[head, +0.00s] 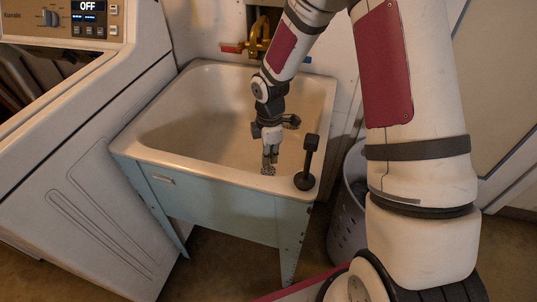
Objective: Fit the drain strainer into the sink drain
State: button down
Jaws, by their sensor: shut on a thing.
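The utility sink (190,167) is a pale basin on a light blue-green stand. My gripper (269,163) points down inside the basin, towards its front right. It is shut on the drain strainer (268,171), a small grey perforated piece at the fingertips. The strainer shows only as a few pixels, so its tilt and its height above the basin floor cannot be told. The sink drain is not visible; the front wall of the basin hides the floor nearest me.
A black upright tool with a round base (304,181) stands on the sink's front right corner, close to my gripper. A red-handled brass valve (257,42) is behind the sink. A white appliance (90,170) is left, a grey basket (346,215) right. The basin's left side is empty.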

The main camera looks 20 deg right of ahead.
aim_at(269, 171)
jog(key=shift+d, duration=0.1)
jog(key=shift+f+b, duration=1.8)
jog(key=shift+f, duration=1.15)
jog(key=shift+f+b, duration=0.55)
jog(key=shift+f, duration=0.75)
jog(key=c, duration=1.6)
grip_release()
jog(key=shift+c, duration=0.2)
jog(key=shift+r, duration=0.1)
notch_tip(269, 171, up, 12)
jog(key=shift+f, duration=0.1)
